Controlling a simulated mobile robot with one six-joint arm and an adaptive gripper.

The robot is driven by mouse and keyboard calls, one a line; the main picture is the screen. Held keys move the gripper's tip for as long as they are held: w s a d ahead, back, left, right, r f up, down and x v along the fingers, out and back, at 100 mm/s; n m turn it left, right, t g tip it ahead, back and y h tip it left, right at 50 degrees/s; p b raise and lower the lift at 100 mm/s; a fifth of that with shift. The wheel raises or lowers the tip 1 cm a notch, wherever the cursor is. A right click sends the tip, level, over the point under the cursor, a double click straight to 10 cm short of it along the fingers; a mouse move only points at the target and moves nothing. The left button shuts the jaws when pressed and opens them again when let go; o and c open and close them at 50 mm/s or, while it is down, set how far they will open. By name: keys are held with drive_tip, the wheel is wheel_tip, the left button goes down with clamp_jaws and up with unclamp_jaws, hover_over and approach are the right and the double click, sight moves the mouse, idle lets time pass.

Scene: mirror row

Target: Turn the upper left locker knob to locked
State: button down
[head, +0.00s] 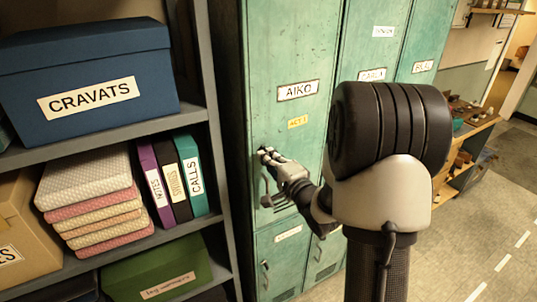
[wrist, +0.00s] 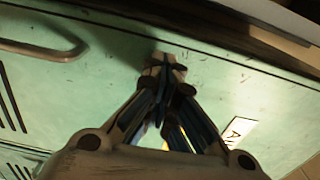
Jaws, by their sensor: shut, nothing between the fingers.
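The upper left locker (head: 290,55) is green, worn and closed, with an "AIKO" label (head: 298,90) and a small yellow tag (head: 298,122). My gripper (head: 268,155) is at the left side of its door, below the yellow tag. In the wrist view the shut fingertips (wrist: 163,75) are close together at the door face. I cannot tell whether they touch it. I cannot make out the knob; the fingers probably cover that spot, so its setting is not visible. A bent door handle (wrist: 50,42) is beside the fingers in the wrist view, and below them in the head view (head: 265,190).
A grey shelf (head: 222,140) stands close left of the lockers, holding a blue "CRAVATS" box (head: 90,75), binders (head: 175,180) and a green box (head: 155,270). A lower locker (head: 285,260) is under the AIKO door. Open floor (head: 480,240) lies to the right.

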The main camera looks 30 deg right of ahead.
drive_tip(key=shift+m, duration=0.3)
idle(0.4)
